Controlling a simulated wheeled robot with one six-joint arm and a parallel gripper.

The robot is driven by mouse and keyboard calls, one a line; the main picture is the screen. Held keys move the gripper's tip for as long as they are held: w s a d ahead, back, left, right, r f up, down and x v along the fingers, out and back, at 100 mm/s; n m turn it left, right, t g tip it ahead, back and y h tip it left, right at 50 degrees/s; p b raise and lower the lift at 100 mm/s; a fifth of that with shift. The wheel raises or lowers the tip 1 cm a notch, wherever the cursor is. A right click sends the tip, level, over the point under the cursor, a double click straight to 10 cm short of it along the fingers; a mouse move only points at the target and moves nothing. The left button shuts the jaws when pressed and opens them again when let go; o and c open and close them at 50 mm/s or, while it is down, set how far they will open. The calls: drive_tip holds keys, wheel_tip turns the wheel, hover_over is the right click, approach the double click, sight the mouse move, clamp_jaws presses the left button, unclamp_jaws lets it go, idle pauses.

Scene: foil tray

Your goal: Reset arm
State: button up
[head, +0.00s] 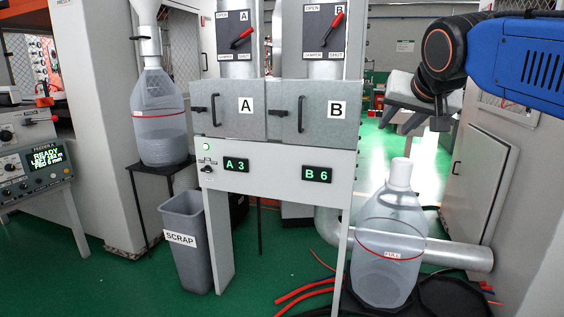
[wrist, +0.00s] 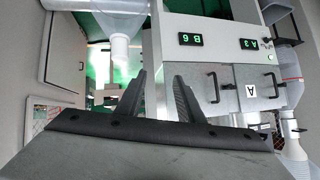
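My gripper (head: 399,121) hangs at the upper right of the head view, to the right of the grey cabinet and above the large clear bottle (head: 389,250). In the wrist view my gripper (wrist: 160,78) shows two dark fingers with a clear gap between them and nothing held. The fingers are apart from the cabinet and the bottle. The wrist picture shows the cabinet's number displays upside down.
The cabinet has doors A (head: 229,109) and B (head: 318,110) with protruding handles. Red levers sit above them. A scrap bin (head: 186,245) and another bottle (head: 159,118) stand left. Red hoses (head: 305,290) lie on the floor. A grey wall panel (head: 484,185) stands right.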

drive_tip(key=s+d+f+n+g, duration=0.1)
drive_tip(key=s+f+g, duration=0.1)
drive_tip(key=s+f, duration=0.6)
drive_tip(key=s+d+f+n+g, duration=0.1)
drive_tip(key=s+f+g, duration=0.1)
drive_tip(key=s+f, duration=0.6)
drive_tip(key=s+d+f+n+g, duration=0.1)
drive_tip(key=s+f, duration=0.8)
drive_tip(key=f, duration=1)
drive_tip(key=shift+g+y, duration=0.3)
drive_tip(key=shift+g, duration=0.2)
drive_tip(key=shift+w, duration=0.1)
idle(3.9)
